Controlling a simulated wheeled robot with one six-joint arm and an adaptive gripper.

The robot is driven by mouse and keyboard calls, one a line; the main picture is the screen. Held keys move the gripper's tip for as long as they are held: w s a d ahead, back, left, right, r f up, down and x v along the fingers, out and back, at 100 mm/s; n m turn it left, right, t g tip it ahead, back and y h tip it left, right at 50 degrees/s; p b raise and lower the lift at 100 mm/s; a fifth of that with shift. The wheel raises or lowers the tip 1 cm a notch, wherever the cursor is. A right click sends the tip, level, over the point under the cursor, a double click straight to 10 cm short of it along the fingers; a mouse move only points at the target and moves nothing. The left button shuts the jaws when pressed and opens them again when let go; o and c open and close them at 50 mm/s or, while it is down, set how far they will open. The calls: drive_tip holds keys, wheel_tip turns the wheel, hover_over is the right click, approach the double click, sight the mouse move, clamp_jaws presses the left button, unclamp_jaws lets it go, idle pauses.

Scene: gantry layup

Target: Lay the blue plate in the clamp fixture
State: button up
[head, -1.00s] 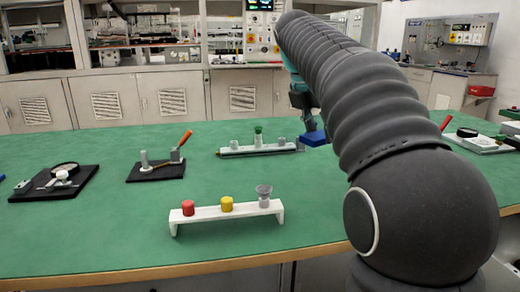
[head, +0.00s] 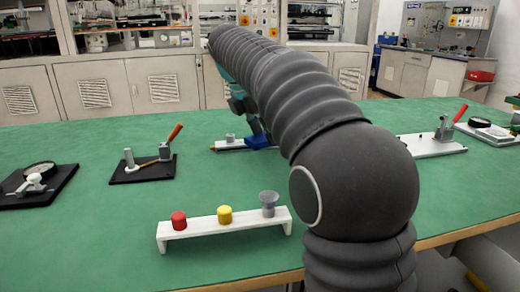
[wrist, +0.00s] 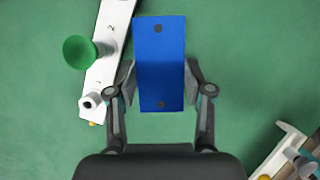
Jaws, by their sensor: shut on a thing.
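My gripper (wrist: 160,84) is shut on the blue plate (wrist: 159,50), with one finger at each long side. The plate is flat and rectangular, with a dark round spot near each end. In the head view the plate (head: 260,142) shows beside my arm, by the white rail at the back. Two toggle clamps are in the head view: one with an orange handle (head: 174,132) on a black base (head: 135,174) at left, one with a red handle (head: 460,113) on a white base (head: 428,148) at right. Both stand apart from the plate.
The wrist view shows the numbered white rail (wrist: 108,60) with a green funnel-shaped piece (wrist: 78,52) left of the plate. A white stand (head: 222,229) with red, yellow and grey pieces is at the front. A black board (head: 62,182) lies far left. Green table between is clear.

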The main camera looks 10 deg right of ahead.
sight(260, 160)
drive_tip(key=shift+w+a+f, duration=0.15)
drive_tip(key=shift+a+f, duration=0.15)
drive_tip(key=shift+a, duration=0.05)
drive_tip(key=shift+f+b, duration=0.5)
drive_tip(key=shift+f, duration=1.4)
drive_tip(key=shift+f, duration=0.1)
drive_tip(key=o, duration=1.3)
